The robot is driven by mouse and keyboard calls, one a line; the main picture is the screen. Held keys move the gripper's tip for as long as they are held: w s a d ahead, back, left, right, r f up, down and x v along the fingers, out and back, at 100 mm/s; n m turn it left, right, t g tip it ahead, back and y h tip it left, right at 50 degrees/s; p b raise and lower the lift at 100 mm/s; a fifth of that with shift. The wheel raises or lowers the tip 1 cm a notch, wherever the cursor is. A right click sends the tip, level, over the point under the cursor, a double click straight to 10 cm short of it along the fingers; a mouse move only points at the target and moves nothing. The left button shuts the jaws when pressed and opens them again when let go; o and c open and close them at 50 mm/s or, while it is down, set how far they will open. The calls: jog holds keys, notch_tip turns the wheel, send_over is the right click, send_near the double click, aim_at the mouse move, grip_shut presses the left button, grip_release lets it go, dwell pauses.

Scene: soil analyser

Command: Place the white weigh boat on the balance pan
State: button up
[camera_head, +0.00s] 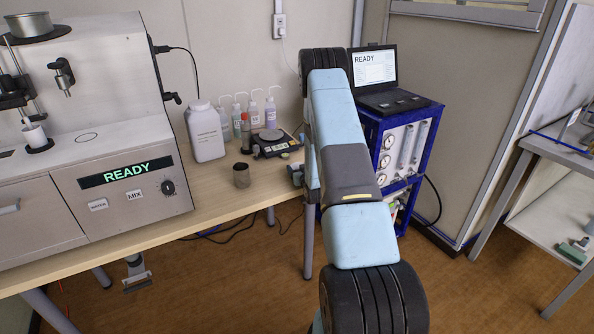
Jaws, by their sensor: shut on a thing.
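The balance (277,148) stands on the wooden bench near its right end. It is a dark, flat device, and its round pan (270,134) looks bare from here. I cannot make out the white weigh boat anywhere in this view. My own pale blue arm rises through the middle of the picture, and its far part folds down behind the nearer link.
The large analyser (110,110) fills the left. A blue-framed cart (409,141) carries a laptop (375,72).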

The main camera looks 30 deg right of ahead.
jog(key=shift+f, duration=0.25)
jog(key=o, duration=0.8)
jog(key=shift+o, duration=0.2)
